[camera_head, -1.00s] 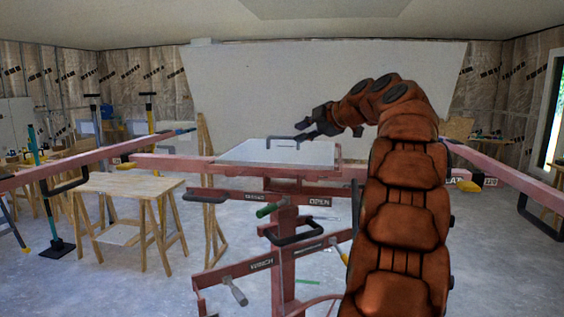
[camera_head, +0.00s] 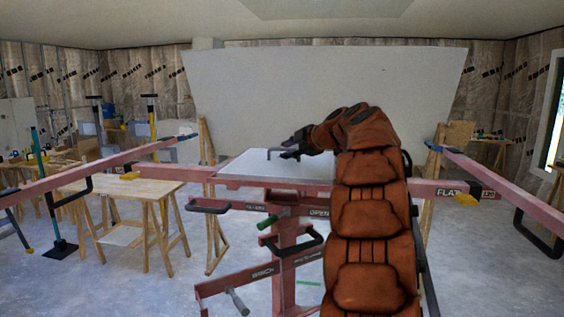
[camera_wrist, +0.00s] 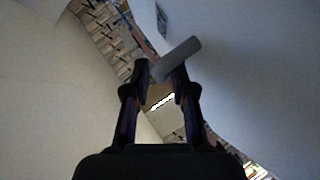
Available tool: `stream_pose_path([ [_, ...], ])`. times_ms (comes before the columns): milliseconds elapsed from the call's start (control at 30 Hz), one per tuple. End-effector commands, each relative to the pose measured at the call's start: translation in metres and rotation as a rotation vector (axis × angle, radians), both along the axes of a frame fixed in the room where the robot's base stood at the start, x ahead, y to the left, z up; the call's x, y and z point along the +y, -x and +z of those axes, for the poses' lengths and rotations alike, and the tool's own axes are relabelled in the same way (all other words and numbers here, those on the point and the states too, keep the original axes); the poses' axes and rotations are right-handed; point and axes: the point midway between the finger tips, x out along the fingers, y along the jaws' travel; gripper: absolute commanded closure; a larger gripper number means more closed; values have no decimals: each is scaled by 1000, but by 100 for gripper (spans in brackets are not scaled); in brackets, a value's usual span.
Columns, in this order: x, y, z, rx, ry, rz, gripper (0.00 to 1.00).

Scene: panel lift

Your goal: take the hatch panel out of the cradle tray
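The hatch panel (camera_head: 242,167) is a pale flat board with a dark raised bar handle (camera_head: 270,153). It lies flat in the pinkish-red cradle tray (camera_head: 268,184) on top of the lift, in the middle of the head view. My gripper (camera_head: 288,152) is at the handle, just above the panel; my arm hides the panel's right part. In the wrist view the grey handle bar (camera_wrist: 180,57) crosses slantwise at the fingertips (camera_wrist: 162,72). The fingers stand apart, and I see no clear grip on the bar.
Long pink lift arms (camera_head: 90,165) reach out on both sides. A wooden trestle table (camera_head: 125,188) stands at left. A big pale board (camera_head: 320,90) leans behind the lift. Black handles (camera_head: 295,248) stick out from the lift's front. The grey floor (camera_head: 110,285) has open room at left.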

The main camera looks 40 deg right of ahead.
Motion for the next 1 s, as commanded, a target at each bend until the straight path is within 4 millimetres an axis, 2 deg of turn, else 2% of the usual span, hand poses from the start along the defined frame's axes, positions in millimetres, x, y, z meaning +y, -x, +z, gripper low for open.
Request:
stream_pose_path([
  [133,0,0,0,0,0,1,75],
  [367,1,0,-1,0,-2,2,99],
  [400,1,0,-1,0,-2,2,100],
  [1000,1,0,0,0,-4,3,100],
])
